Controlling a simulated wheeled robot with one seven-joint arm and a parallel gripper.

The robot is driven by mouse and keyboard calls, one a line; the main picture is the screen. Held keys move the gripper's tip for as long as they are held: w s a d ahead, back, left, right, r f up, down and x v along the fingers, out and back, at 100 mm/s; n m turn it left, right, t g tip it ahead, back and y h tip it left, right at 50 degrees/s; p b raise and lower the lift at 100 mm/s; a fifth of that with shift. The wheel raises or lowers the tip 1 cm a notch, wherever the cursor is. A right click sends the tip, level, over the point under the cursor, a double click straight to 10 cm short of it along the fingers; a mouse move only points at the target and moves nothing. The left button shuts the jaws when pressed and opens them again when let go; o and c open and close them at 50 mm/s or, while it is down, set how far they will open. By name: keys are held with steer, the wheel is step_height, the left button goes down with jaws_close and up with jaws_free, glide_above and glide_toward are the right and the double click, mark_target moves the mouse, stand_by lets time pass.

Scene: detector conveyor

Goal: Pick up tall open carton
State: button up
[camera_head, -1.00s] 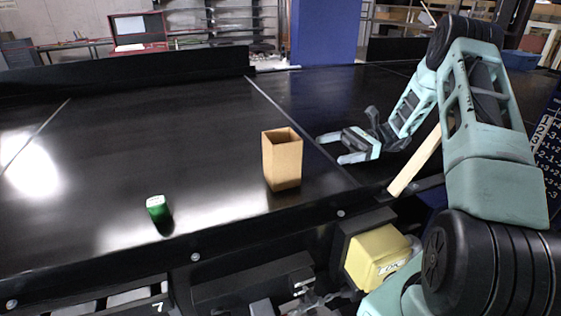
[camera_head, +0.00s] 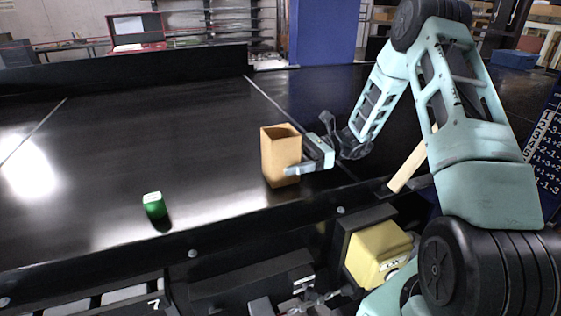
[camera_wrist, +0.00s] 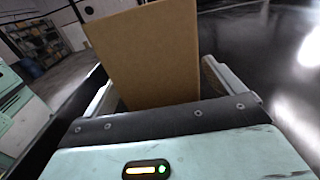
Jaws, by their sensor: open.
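The tall open carton (camera_head: 280,158) is brown and stands upright on the black conveyor, its open top facing up. My gripper (camera_head: 303,158) is at the carton's right side in the head view, with its jaws open. One finger crosses in front of the carton's lower right part; the other is partly hidden behind it. In the wrist view the carton (camera_wrist: 150,55) fills the space between the two fingers (camera_wrist: 155,85), close to the palm. I cannot tell whether the fingers touch it.
A small green can-like object (camera_head: 154,206) with a pale top stands on the conveyor (camera_head: 100,150) at front left. A dark rail runs along the near edge. A yellow block (camera_head: 378,252) sits below that edge.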

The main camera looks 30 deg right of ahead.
steer(key=shift+w+a, duration=0.15)
steer(key=shift+a, duration=0.65)
steer(key=c, duration=1.1)
steer(key=shift+o, duration=0.2)
